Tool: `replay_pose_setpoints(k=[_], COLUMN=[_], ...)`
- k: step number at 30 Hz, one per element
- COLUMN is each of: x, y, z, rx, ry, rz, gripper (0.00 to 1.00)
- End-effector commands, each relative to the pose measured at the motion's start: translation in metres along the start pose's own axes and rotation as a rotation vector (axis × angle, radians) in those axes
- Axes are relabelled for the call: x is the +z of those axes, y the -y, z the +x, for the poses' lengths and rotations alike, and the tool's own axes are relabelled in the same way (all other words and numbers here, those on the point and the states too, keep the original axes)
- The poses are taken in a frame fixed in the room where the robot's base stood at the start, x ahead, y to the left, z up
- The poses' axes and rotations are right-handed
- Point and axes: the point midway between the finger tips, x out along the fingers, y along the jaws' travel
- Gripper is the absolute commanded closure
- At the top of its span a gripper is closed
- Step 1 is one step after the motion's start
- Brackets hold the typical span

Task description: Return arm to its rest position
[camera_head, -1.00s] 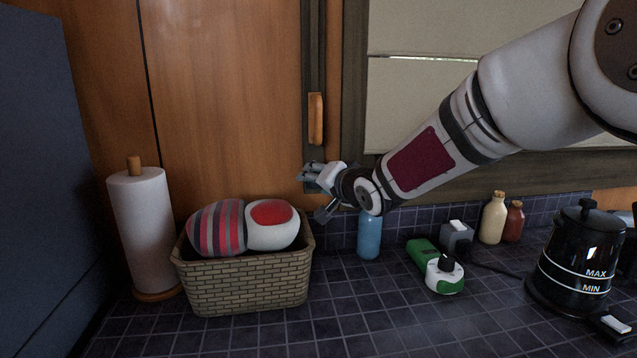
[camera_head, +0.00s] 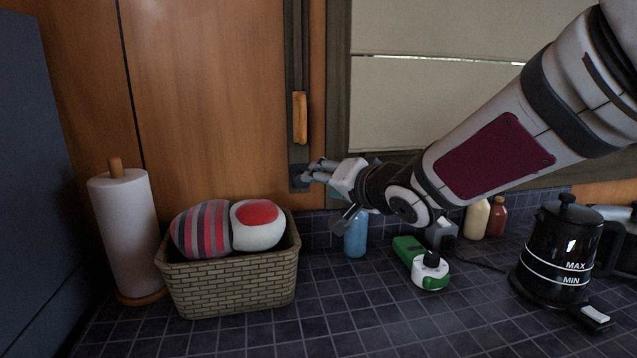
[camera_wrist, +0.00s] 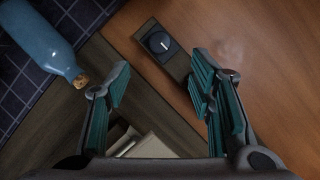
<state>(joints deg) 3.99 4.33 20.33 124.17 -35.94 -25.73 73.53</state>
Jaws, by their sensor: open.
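My gripper (camera_head: 322,197) hangs in the air above the tiled counter, in front of the cabinet and the dark window frame. Its fingers point left in the head view. It is open and empty. In the wrist view the two teal-padded fingers (camera_wrist: 160,95) stand apart with nothing between them. My arm runs from the gripper up to the upper right of the head view. A blue bottle (camera_head: 355,240) stands on the counter below the gripper, partly hidden by it; it also shows with its cork in the wrist view (camera_wrist: 40,45).
A wicker basket (camera_head: 230,285) with two round plush items stands left of the gripper, beside a paper towel roll (camera_head: 126,230). A green-and-white device (camera_head: 420,262), a grey socket block (camera_head: 442,232), two small bottles and a black kettle (camera_head: 560,250) stand to the right.

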Motion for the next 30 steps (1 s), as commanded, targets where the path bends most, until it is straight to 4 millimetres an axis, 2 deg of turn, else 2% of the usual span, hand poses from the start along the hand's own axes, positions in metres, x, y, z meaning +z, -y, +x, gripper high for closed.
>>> replay_pose_setpoints(k=[4, 15, 17, 19, 20, 23, 26, 30], x=[0.001, 0.0, -0.004, -0.012, -0.017, -0.032, -0.038, -0.023], y=[0.0, 0.0, -0.003, -0.008, -0.013, -0.032, -0.053, -0.075], z=[-0.009, -0.012, -0.018, -0.034, -0.044, -0.093, -0.157, -0.251], rx=[0.001, 0.006, 0.031, 0.092, 0.131, 0.302, 0.489, 0.697], ry=[0.001, -0.001, -0.008, -0.023, -0.03, -0.04, -0.007, 0.118], rz=[0.0, -0.004, -0.02, -0.063, -0.086, -0.18, -0.263, -0.325], gripper=[0.51, 0.51, 0.51, 0.51, 0.51, 0.51, 0.51, 0.51])
